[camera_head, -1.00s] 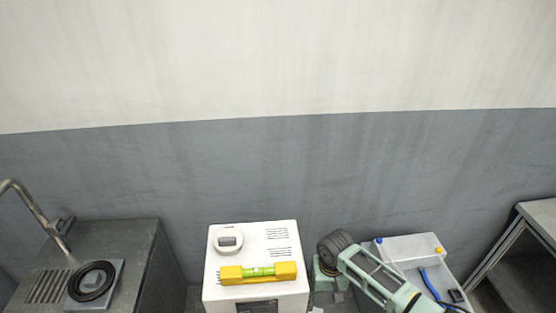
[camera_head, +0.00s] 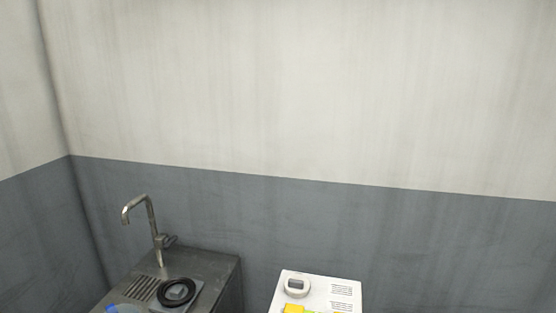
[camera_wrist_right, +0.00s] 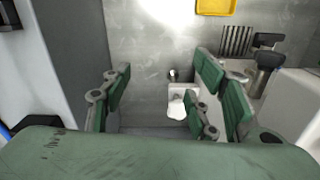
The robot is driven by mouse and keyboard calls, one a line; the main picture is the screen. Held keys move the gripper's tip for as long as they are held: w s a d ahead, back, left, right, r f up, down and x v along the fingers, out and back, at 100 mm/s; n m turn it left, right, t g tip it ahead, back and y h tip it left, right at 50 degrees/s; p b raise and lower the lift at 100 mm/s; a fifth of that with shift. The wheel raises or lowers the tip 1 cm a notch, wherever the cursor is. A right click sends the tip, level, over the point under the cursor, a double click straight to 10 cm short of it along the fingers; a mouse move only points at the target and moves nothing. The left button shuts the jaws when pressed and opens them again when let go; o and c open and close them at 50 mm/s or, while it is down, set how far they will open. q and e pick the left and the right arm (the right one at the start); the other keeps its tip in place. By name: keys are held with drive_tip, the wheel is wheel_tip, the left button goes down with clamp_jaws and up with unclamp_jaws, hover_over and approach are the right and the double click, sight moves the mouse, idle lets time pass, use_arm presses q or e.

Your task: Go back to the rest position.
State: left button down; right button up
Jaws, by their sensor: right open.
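My right gripper (camera_wrist_right: 165,95) shows in the right wrist view. Its green-padded fingers are spread wide, with nothing held between them. A small white fitting (camera_wrist_right: 182,102) shows beyond the gap, apart from the fingers. Neither gripper is in the head view now, and my left gripper is in neither current view.
The head view shows a metal counter (camera_head: 215,265) with a tap (camera_head: 150,215) and black ring (camera_head: 177,292). A white box (camera_head: 345,285) stands to its right, a yellow object (camera_head: 295,309) cut off on it. The right wrist view shows a yellow tray (camera_wrist_right: 216,8).

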drive_tip(key=s+f+n+t, duration=0.1)
drive_tip(key=s+f, duration=0.6)
drive_tip(key=f, duration=0.3)
drive_tip(key=s+f+n, duration=0.1)
drive_tip(key=s+f, duration=0.6)
drive_tip(key=f, duration=0.2)
use_arm(q)
drive_tip(key=shift+w, duration=0.35)
use_arm(e)
drive_tip(key=s+a+f+n, duration=0.1)
drive_tip(key=s+f, duration=0.2)
drive_tip(key=s, duration=0.4)
drive_tip(key=s+a+f+n, duration=0.2)
drive_tip(key=s+f, duration=0.1)
drive_tip(key=s, duration=0.5)
drive_tip(key=s+a+f+n, duration=0.1)
drive_tip(key=s+a+f, duration=0.1)
drive_tip(key=s, duration=0.6)
drive_tip(key=shift+a+f+n, duration=0.25)
drive_tip(key=shift+f+n, duration=0.05)
drive_tip(key=shift+f, duration=0.5)
use_arm(q)
drive_tip(key=shift+s, duration=0.1)
